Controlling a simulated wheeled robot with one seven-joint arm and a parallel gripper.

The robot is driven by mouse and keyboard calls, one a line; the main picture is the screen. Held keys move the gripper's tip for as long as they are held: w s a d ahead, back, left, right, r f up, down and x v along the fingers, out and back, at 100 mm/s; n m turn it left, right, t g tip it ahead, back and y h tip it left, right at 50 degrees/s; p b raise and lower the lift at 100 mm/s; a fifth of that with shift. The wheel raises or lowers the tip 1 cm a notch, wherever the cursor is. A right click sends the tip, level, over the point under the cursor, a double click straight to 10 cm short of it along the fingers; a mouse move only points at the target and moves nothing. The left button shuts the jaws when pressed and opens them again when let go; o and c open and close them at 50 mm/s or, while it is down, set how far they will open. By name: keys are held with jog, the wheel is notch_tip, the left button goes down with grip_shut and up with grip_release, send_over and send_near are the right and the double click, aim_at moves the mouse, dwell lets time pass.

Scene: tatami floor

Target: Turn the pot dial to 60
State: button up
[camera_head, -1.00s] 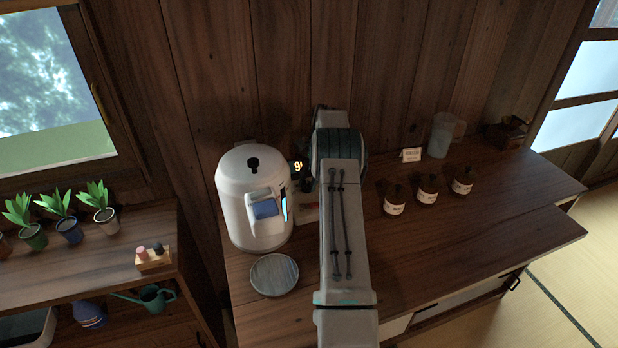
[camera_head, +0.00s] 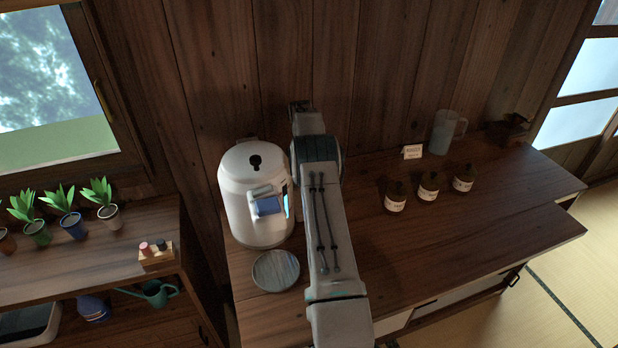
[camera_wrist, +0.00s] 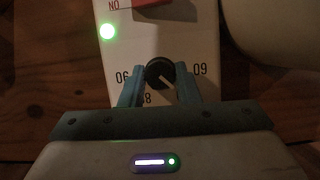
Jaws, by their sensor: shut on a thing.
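The black pot dial (camera_wrist: 160,72) is on a white control panel (camera_wrist: 165,30) in the wrist view, seen upside down. My gripper (camera_wrist: 158,80) is shut on it, a blue-grey finger on each side. The dial's pale pointer line slants to the lower right, between the partly hidden 8-mark at the bottom and the upside-down 60 at right. The upside-down 90 is at left. The white pot (camera_head: 255,205) stands on the counter in the head view, left of my arm. My arm hides the dial, panel and gripper there.
A green light (camera_wrist: 108,31) glows on the panel near a red switch (camera_wrist: 152,3) marked ON. A round grey plate (camera_head: 276,270) lies in front of the pot. Several brown bottles (camera_head: 428,187), a card (camera_head: 412,152) and a jug (camera_head: 442,132) stand right of my arm.

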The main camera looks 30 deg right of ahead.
jog(key=n+h, duration=0.1)
jog(key=n, duration=0.3)
jog(key=shift+a+n+h, duration=0.15)
jog(key=shift+n+h, duration=0.15)
jog(key=shift+h, duration=0.1)
jog(key=shift+a+n+h+b, duration=0.1)
jog(key=shift+n+h+b, duration=0.6)
jog(key=shift+n, duration=1.6)
jog(key=o, duration=1)
jog(key=v, duration=1.3)
jog(key=shift+a+r+p, duration=0.3)
jog(key=shift+r, duration=0.15)
jog(key=shift+r, duration=0.1)
